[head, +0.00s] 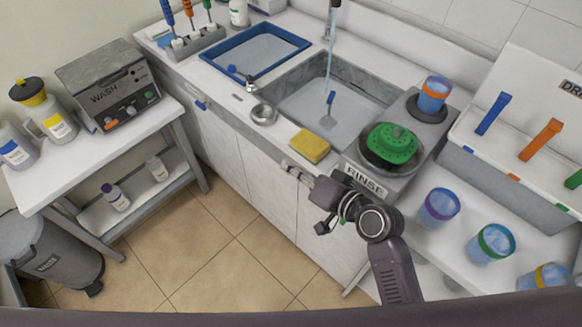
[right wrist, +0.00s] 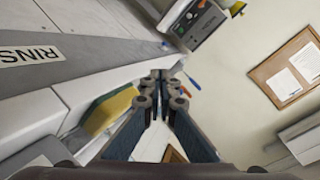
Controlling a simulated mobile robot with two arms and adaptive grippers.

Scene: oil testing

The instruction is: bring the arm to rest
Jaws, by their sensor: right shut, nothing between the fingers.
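My right arm (head: 390,265) comes in from the bottom of the head view and bends to the left at its joint. My right gripper (head: 294,170) is shut and empty, in front of the counter's front edge, just below the yellow sponge (head: 310,146) in the picture. In the right wrist view the fingertips (right wrist: 159,80) meet with nothing between them, and the sponge (right wrist: 108,112) shows to their left. My left gripper is not in view.
The sink (head: 300,108) has running water and a blue brush. A green object (head: 391,144) sits on the RINSE unit (head: 365,180). Several banded beakers (head: 438,207) stand at the right. The WASH machine (head: 110,85) is on the left table. The floor (head: 220,265) between is clear.

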